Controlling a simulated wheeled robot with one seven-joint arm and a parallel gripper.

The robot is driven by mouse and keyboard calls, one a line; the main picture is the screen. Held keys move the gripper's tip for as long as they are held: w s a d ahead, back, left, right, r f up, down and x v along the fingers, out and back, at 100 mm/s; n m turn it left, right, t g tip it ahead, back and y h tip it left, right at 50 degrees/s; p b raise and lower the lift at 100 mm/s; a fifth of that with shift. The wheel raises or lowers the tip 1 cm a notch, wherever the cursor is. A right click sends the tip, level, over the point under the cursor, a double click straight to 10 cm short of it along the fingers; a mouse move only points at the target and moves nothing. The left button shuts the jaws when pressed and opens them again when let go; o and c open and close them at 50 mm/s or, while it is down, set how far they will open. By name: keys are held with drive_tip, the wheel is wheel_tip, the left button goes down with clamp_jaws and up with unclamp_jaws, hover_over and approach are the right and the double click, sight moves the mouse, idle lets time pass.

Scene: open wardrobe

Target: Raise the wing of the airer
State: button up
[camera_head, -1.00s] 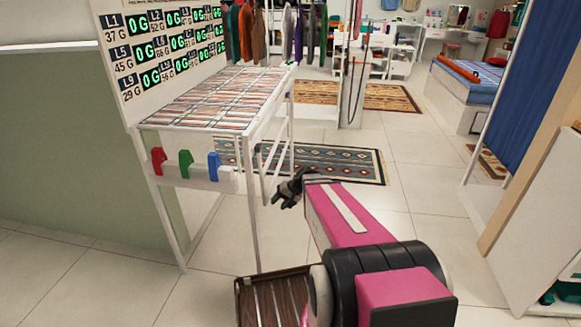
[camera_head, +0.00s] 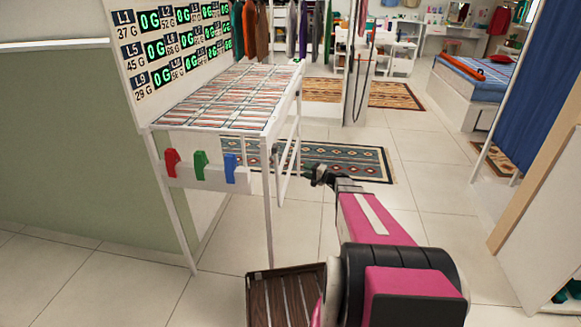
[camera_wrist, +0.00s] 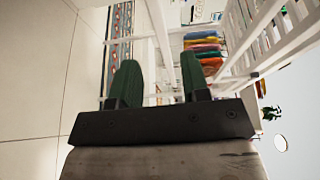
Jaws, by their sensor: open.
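The airer (camera_head: 270,215) is a white frame with a striped top on the left in the head view. Its wing (camera_head: 284,168) hangs down on the right side as a narrow white frame. My gripper (camera_head: 320,174) is just right of the wing and appears apart from it. In the wrist view, the gripper's two dark green fingers (camera_wrist: 160,75) are spread, with nothing held between them. White bars pass beyond and to the right of the fingers. I cannot tell which of those bars belong to the wing.
Red, green and blue clips (camera_head: 200,165) sit on the airer's front bar. A brown slatted crate (camera_head: 258,300) is at the bottom centre. A patterned rug (camera_head: 345,160) lies behind the gripper. A wooden-edged panel (camera_head: 535,180) stands at right. Tiled floor between is clear.

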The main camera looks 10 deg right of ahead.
sight(291, 164)
drive_tip(key=x, duration=0.9)
drive_tip(key=shift+w+a, duration=0.1)
drive_tip(key=shift+a, duration=0.1)
clamp_jaws()
